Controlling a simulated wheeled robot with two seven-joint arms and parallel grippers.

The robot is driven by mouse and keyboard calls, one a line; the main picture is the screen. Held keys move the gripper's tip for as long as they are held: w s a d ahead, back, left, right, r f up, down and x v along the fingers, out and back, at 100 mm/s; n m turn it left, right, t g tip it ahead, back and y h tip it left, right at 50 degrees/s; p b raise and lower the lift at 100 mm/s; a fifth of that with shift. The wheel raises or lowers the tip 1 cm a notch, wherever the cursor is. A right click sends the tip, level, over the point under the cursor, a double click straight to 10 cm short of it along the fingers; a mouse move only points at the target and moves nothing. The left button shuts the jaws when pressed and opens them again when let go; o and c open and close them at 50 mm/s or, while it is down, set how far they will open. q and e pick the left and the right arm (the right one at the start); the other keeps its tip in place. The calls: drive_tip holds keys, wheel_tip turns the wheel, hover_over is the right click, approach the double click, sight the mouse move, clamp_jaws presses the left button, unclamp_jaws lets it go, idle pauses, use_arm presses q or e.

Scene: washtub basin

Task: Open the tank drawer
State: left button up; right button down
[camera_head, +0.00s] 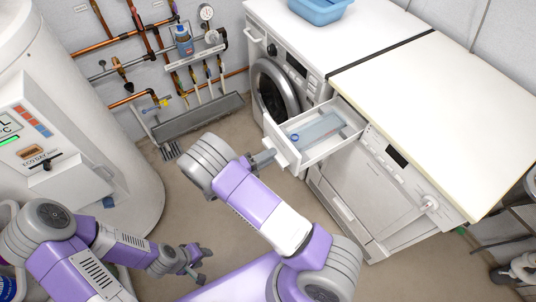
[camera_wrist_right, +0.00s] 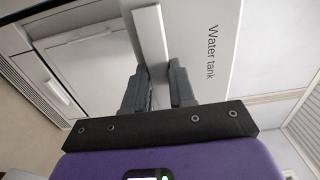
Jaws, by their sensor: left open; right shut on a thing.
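The tank drawer (camera_head: 345,133) is a white drawer pulled out from the upper front of the right-hand white machine, with a blue-grey tank (camera_head: 318,131) lying inside. My right gripper (camera_head: 266,158) is at the drawer's front. In the right wrist view, its two dark fingers (camera_wrist_right: 163,88) are shut on the white drawer handle (camera_wrist_right: 150,38), next to a panel printed "Water tank" (camera_wrist_right: 198,55). My left gripper (camera_head: 196,265) is open and empty, low over the floor at the lower left, away from the drawer.
A washing machine (camera_head: 274,92) with a round door stands left of the drawer. A blue basin (camera_head: 319,9) is on its top. The worktop (camera_head: 440,100) is bare. A white boiler (camera_head: 90,120) stands at the left, with pipes (camera_head: 130,50) on the wall. The floor between is mostly clear.

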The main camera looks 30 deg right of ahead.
drive_tip(key=shift+s+f, duration=0.1)
drive_tip(key=shift+f, duration=0.2)
drive_tip(key=c, duration=1)
unclamp_jaws()
drive_tip(key=shift+c, duration=0.2)
drive_tip(key=shift+o, duration=0.2)
drive_tip(key=shift+r, duration=0.1)
drive_tip(key=shift+a, duration=0.1)
drive_tip(key=a+p, duration=0.1)
drive_tip(key=a, duration=0.6)
drive_tip(key=shift+s+a, duration=0.15)
drive_tip(key=shift+s, duration=0.1)
